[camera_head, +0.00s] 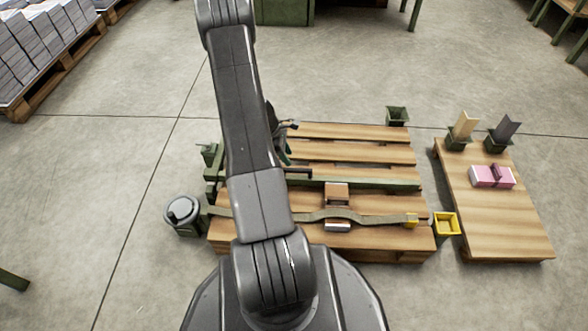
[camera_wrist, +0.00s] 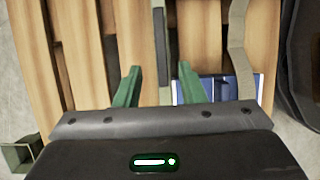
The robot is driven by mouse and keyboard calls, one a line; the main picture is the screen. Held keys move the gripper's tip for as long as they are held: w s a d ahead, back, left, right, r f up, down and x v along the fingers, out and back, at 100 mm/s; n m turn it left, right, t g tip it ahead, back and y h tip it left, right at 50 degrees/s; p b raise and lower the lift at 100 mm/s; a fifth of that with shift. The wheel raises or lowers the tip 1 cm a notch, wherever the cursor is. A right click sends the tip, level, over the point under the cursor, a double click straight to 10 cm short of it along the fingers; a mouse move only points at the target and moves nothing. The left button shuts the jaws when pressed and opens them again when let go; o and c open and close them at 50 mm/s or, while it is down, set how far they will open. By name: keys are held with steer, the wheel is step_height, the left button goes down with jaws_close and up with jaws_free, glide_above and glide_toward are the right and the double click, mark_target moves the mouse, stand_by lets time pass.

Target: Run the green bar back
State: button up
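The green bar (camera_head: 375,185) lies across the wooden pallet (camera_head: 350,153) in the head view, its left part hidden behind my arm. In the wrist view it is a narrow grey-green strip (camera_wrist: 162,45) running down between my fingers. My gripper (camera_wrist: 161,84) is open, with its two green fingers well apart and nothing gripped. The bar shows between them, but I cannot tell whether they are level with it or above it. In the head view my gripper is mostly hidden by my arm.
An olive strap (camera_head: 375,217) crosses the pallet's near side, over a brown block. A yellow bin (camera_head: 446,223) stands at its right end. A blue and white item (camera_wrist: 218,90) lies close to the right finger. A second board (camera_head: 500,215) holds a pink object (camera_head: 491,177).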

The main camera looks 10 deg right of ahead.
mark_target(296, 169)
steer(key=b+x, duration=0.2)
steer(key=x, duration=0.4)
steer(key=shift+d+f, duration=0.15)
steer(key=shift+f, duration=0.25)
jaws_close()
